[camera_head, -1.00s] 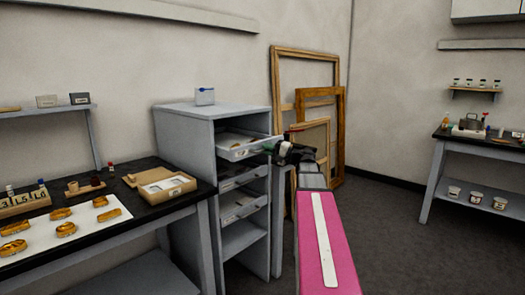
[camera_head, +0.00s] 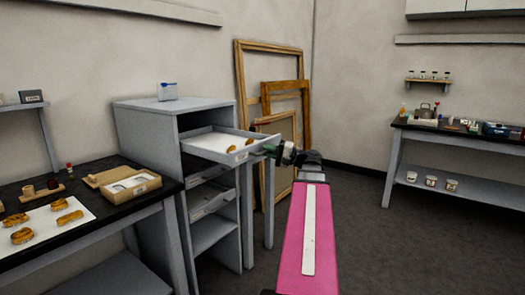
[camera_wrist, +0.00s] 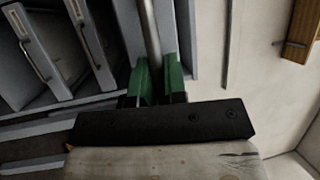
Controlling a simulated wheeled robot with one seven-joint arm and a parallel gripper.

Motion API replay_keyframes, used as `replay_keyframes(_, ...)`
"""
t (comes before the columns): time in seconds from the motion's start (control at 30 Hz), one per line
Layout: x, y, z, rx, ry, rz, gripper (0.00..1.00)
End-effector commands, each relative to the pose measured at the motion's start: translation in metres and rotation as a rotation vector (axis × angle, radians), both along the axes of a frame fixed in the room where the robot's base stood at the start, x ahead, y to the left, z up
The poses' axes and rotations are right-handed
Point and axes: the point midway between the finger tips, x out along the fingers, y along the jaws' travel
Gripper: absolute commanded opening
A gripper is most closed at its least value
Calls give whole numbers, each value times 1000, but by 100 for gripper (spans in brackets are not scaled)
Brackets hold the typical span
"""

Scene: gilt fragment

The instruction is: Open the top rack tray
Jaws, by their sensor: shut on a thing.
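The grey rack (camera_head: 150,125) stands left of centre in the head view. Its top tray (camera_head: 205,146) is pulled well out toward the front right and holds small gold pieces on a white lining. My gripper (camera_head: 270,150) is at the front of the top tray. In the wrist view the green fingers of my gripper (camera_wrist: 160,82) are closed around a grey bar, which looks like the tray's handle (camera_wrist: 150,35). Lower trays (camera_head: 210,200) sit in the rack beneath, and their handles show at the left of the wrist view (camera_wrist: 35,60).
A black-topped bench (camera_head: 130,205) with gold pieces and an open box (camera_head: 130,187) stands left of the rack. Wooden frames (camera_head: 285,100) lean on the wall behind. Another bench (camera_head: 460,135) is at the right. The floor between is clear.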

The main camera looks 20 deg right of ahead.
Motion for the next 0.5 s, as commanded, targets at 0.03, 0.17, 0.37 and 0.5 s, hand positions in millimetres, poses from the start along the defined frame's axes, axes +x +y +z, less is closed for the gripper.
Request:
replay_keyframes(0.03, -1, -1, -1, -3, 3, 0, 0)
replay_keyframes(0.17, -2, -1, -1, -3, 3, 0, 0)
replay_keyframes(0.37, -1, -1, -1, -3, 3, 0, 0)
replay_keyframes(0.5, -1, -1, -1, -3, 2, 0, 37)
